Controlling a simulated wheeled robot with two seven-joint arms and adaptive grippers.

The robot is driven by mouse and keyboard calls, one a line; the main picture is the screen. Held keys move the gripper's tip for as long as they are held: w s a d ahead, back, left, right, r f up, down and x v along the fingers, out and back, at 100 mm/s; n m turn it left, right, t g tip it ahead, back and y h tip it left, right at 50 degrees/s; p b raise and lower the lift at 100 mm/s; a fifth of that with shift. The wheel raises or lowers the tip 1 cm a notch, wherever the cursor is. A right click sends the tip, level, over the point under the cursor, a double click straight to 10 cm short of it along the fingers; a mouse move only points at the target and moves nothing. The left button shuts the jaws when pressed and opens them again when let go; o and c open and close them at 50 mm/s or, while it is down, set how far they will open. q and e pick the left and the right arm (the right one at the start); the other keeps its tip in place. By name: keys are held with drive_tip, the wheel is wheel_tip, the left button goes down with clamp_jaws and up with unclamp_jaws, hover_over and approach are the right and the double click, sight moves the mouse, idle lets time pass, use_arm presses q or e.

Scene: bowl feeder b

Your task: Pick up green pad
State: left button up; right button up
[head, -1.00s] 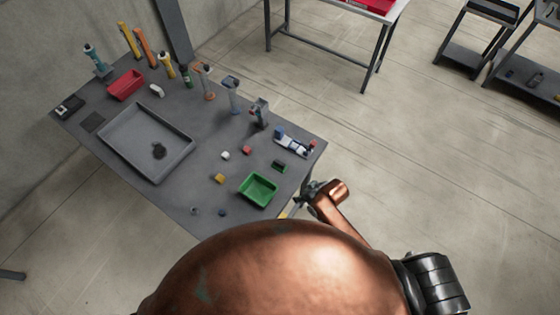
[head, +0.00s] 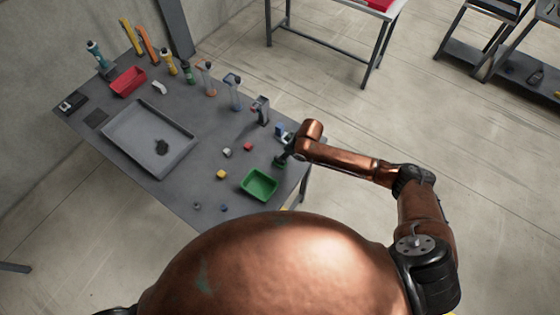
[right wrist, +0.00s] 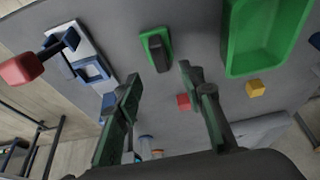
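The green pad (right wrist: 146,40) lies flat on the table in the right wrist view, with a dark grey block-like piece (right wrist: 160,55) on it. My right gripper (right wrist: 159,77) is open and empty. Its two fingers point toward the table, with the pad just beyond the fingertips and between their lines. In the head view my right gripper (head: 285,158) is over the table's right side and mostly covers the pad. My left gripper is not in view.
The green bin (head: 259,184) is close to the pad. A blue-and-white fixture with a red-ended part (right wrist: 85,60) stands on the pad's other side. Small red (right wrist: 183,101) and yellow (right wrist: 255,88) cubes lie nearby. A grey tray (head: 120,155) is farther left.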

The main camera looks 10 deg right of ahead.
drive_tip(key=x, duration=0.7)
drive_tip(key=shift+f+p, duration=0.35)
drive_tip(key=shift+s, duration=0.1)
drive_tip(key=c, duration=0.8)
